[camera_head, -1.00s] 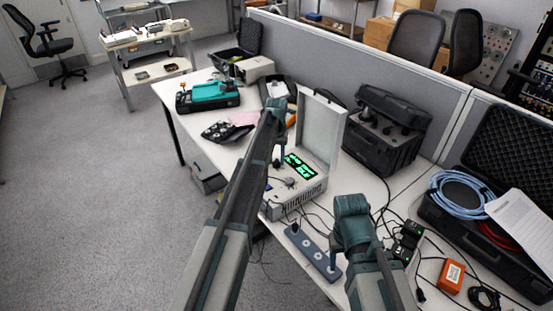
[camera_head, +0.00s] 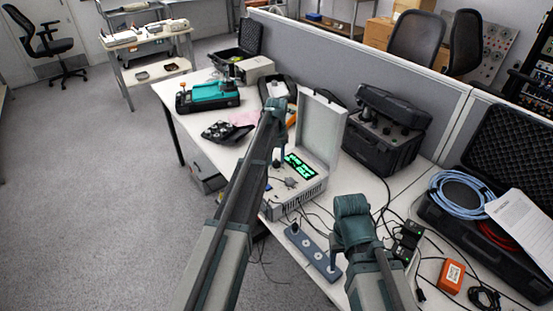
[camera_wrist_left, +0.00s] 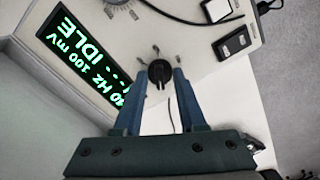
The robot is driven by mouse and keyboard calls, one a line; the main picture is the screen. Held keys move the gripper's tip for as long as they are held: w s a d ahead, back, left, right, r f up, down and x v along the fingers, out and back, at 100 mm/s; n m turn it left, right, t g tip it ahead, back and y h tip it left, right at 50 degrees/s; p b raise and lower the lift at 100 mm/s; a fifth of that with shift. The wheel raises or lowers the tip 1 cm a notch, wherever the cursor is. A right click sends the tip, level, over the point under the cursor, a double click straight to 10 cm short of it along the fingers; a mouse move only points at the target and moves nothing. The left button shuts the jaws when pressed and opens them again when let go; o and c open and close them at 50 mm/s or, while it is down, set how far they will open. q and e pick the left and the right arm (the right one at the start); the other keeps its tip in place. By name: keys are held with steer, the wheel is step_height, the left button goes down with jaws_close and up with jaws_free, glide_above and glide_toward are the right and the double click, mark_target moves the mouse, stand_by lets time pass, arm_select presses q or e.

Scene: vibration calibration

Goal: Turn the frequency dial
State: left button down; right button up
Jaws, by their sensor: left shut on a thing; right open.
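The calibrator, a light grey box (camera_head: 312,190) with its lid raised, stands on the table. Its green-lit display (camera_head: 301,166) reads "Hz", "100 mV" and "IDLE" in the left wrist view (camera_wrist_left: 88,62). A round black dial (camera_wrist_left: 159,72) sits on its panel beside the display. My left gripper (camera_wrist_left: 158,77) is shut on the dial, one blue finger on each side. In the head view my left gripper (camera_head: 276,158) points down at the panel, and my arm hides part of the box. My right gripper (camera_head: 333,264) is open and points down by the power strip.
An orange box (camera_head: 452,276) and an open case with blue cable (camera_head: 460,190) are at the right. A grey partition (camera_head: 340,70) borders the table.

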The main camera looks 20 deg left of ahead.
mark_target(277, 161)
arm_select(q)
steer(key=shift+c, duration=2.4)
jaws_free()
step_height(277, 161, up, 14)
steer(key=p, duration=1.3)
steer(key=shift+p, duration=0.4)
steer(key=shift+f, duration=0.15)
steer(key=s+d+m, duration=0.2)
steer(key=s+d, duration=0.3)
steer(key=s, duration=0.7)
steer(key=s+d+m, duration=0.3)
steer(key=s+d, duration=0.3)
steer(key=s, duration=0.6)
steer(key=s+d+m+y, duration=0.1)
steer(key=s+d+m, duration=0.2)
steer(key=s, duration=0.9)
steer(key=d, duration=0.2)
steer(key=shift+s+d, duration=0.25)
steer(key=shift+d, duration=0.15)
